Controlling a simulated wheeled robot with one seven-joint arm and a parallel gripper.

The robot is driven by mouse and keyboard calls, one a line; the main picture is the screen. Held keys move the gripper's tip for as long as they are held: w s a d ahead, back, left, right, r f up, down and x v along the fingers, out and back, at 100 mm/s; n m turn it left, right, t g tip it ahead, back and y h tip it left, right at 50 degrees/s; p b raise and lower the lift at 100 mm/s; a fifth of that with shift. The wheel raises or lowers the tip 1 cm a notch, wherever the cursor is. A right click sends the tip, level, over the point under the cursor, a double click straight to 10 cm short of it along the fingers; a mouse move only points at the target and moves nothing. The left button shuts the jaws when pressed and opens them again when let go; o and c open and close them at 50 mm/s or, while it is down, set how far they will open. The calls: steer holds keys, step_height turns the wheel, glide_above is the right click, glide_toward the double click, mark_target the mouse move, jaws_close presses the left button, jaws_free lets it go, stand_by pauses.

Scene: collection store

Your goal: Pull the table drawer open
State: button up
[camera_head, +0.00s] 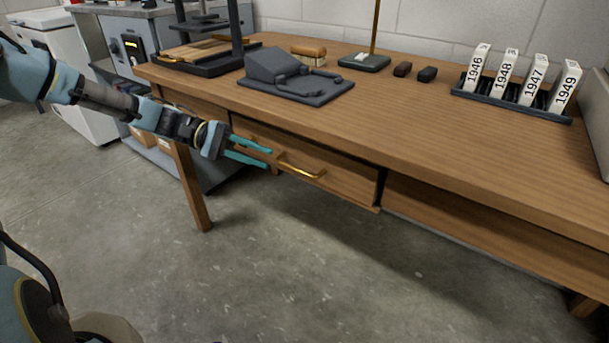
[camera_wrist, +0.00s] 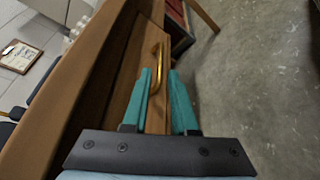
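The table drawer (camera_head: 345,184) is a wooden front under the tabletop, with a brass bar handle (camera_head: 302,171). It looks closed or nearly so. My gripper (camera_head: 270,158) has teal fingers, parted and empty, at the left end of the handle in the head view. In the wrist view the fingers (camera_wrist: 160,76) point along the drawer front, and the handle (camera_wrist: 156,66) shows just beyond and between their tips. I cannot tell whether a finger touches the handle. The wooden table (camera_head: 420,130) bears the drawer.
On the tabletop are a dark grey device (camera_head: 295,78), a brush (camera_head: 308,53) and a rack (camera_head: 510,105) of numbered white tags. A table leg (camera_head: 190,185) stands below my arm. The concrete floor in front of the drawer is clear.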

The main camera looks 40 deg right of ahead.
mark_target(293, 168)
steer(key=x, duration=0.9)
steer(key=shift+s+d+f+b, duration=0.2)
steer(key=shift+s+b, duration=0.15)
steer(key=shift+c, duration=0.3)
jaws_close()
stand_by(0.6)
